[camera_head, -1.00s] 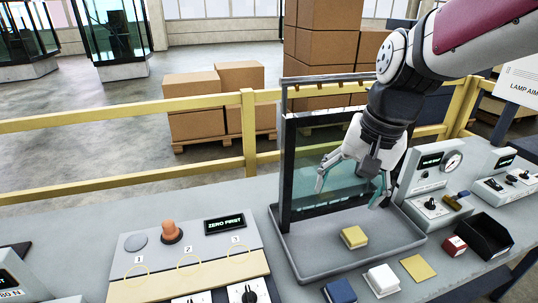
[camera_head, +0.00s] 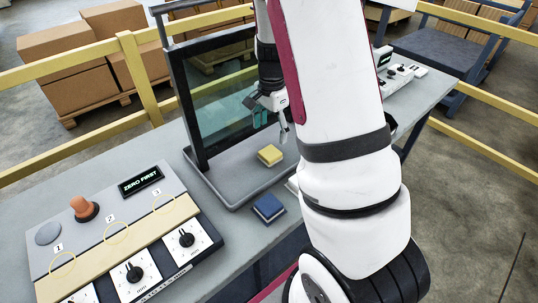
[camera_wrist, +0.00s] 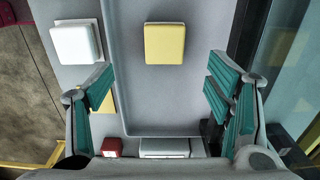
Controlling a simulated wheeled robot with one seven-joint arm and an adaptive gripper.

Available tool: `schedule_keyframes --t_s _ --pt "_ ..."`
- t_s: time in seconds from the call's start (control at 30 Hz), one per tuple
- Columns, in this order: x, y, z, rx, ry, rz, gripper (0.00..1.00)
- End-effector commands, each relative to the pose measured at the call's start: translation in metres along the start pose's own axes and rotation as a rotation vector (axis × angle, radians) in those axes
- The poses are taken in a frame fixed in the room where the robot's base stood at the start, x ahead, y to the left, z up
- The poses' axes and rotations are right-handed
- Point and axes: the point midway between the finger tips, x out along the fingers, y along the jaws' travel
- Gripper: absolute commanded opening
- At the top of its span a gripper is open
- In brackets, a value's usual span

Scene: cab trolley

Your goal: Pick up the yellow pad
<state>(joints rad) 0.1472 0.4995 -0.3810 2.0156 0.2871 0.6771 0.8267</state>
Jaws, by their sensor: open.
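The yellow pad (camera_head: 270,156) is a small block lying flat in the grey tray (camera_head: 226,201) in front of the glass panel. In the wrist view the yellow pad (camera_wrist: 165,43) shows whole at the top, beyond the fingertips and between their lines. My gripper (camera_head: 271,124) is above the tray with its fingers pointing down. It is open and empty, and nothing touches the pad. In the wrist view my gripper (camera_wrist: 158,85) has its teal-padded fingers wide apart at the left and right.
The framed glass panel (camera_head: 222,92) stands upright close to the gripper; it also shows at the right of the wrist view (camera_wrist: 294,105). A blue pad (camera_head: 268,208) lies in front of the tray. A white pad (camera_wrist: 76,43) and a red box (camera_wrist: 112,147) lie outside the tray.

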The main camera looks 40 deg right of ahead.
Motion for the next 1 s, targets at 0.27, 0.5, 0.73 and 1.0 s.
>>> schedule_keyframes --t_s 0.27,0.5,0.73,1.0 --pt "0.039 0.0 0.0 0.001 -0.001 0.001 0.73" --pt "0.058 -0.002 -0.001 -0.001 -0.002 0.003 0.73" --pt "0.088 -0.006 -0.002 0.0 -0.001 0.001 0.73" --pt "0.094 -0.007 -0.001 -0.002 -0.001 0.0 0.73"
